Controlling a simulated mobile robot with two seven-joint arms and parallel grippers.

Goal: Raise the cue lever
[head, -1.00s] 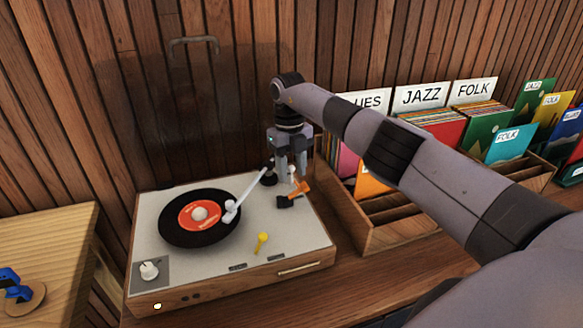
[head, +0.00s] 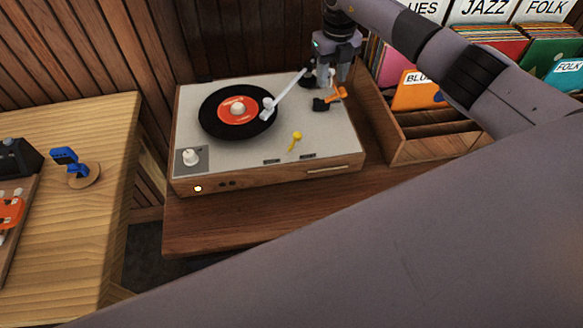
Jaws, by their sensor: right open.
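The turntable (head: 218,161) stands on a wooden counter, with a black record (head: 213,121) with a red label on its platter. The white tonearm (head: 287,90) reaches over the record, its head at the record's right side. A small orange lever (head: 335,97) on a black base lies right of the tonearm, at the deck's back right. A yellow lever (head: 295,141) stands near the front. My right gripper (head: 333,79) is open, pointing down just above and behind the orange lever. Its fingers hide part of that area, and I cannot tell whether they touch the lever. My left gripper is out of view.
A wooden record crate (head: 436,148) with sleeves and genre cards stands close on the right. A lighter wooden table (head: 90,220) on the left bears a blue item (head: 66,156) on a round stand. A grey arm link crosses the foreground.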

